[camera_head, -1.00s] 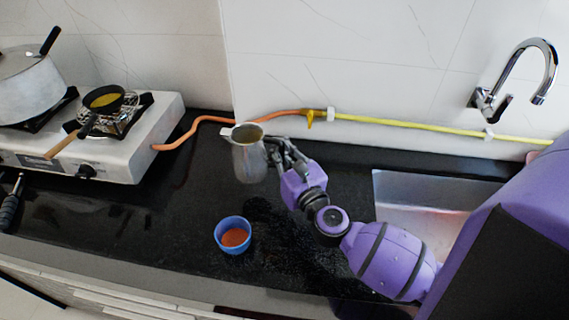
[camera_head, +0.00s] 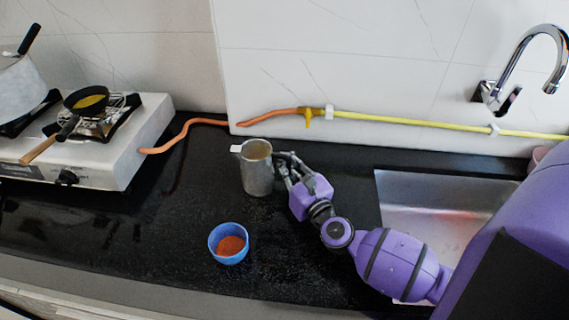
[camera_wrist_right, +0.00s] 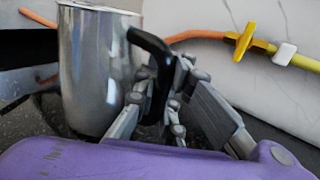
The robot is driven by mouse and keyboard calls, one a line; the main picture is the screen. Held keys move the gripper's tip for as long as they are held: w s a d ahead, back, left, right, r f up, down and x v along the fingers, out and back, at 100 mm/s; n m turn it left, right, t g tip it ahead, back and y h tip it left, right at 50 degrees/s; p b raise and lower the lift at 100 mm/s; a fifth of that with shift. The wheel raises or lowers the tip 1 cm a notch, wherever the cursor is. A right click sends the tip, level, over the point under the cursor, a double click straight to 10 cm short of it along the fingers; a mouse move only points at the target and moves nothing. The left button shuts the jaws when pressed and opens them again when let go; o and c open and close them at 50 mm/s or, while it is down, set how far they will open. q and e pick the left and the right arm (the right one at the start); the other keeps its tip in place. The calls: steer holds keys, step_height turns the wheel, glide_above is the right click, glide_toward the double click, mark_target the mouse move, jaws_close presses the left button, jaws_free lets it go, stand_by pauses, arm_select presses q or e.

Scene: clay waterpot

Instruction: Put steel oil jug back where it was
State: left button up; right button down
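The steel oil jug (camera_head: 257,172) is upright over the black counter, left of the sink, with its mouth showing brownish inside. Its base looks at or very close to the counter; I cannot tell if it touches. In the right wrist view the jug's steel body (camera_wrist_right: 92,72) stands left of its black handle (camera_wrist_right: 150,45). My right gripper (camera_head: 285,168) is at the jug's right side. Its fingers (camera_wrist_right: 165,105) are closed around the handle, partly hiding its lower part. My left gripper is not in view.
A blue bowl (camera_head: 213,241) with reddish contents stands in front of the jug. A gas stove (camera_head: 130,150) with a small pan (camera_head: 87,99) and a pot (camera_head: 20,90) is at left. The hose (camera_head: 375,118) runs along the wall behind. The sink (camera_head: 440,190) is at right.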

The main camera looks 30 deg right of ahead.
steer(key=c, duration=2.5)
jaws_free()
steer(key=shift+f, duration=0.2)
steer(key=o, duration=0.7)
steer(key=shift+r, duration=0.1)
steer(key=shift+r, duration=0.25)
steer(key=s, duration=0.4)
steer(key=s+b, duration=0.1)
steer(key=s, duration=0.1)
steer(key=shift+s+a+f, duration=0.1)
steer(key=shift+s+f, duration=0.25)
steer(key=shift+f, duration=0.05)
steer(key=shift+s+r, duration=0.1)
steer(key=shift+s, duration=0.35)
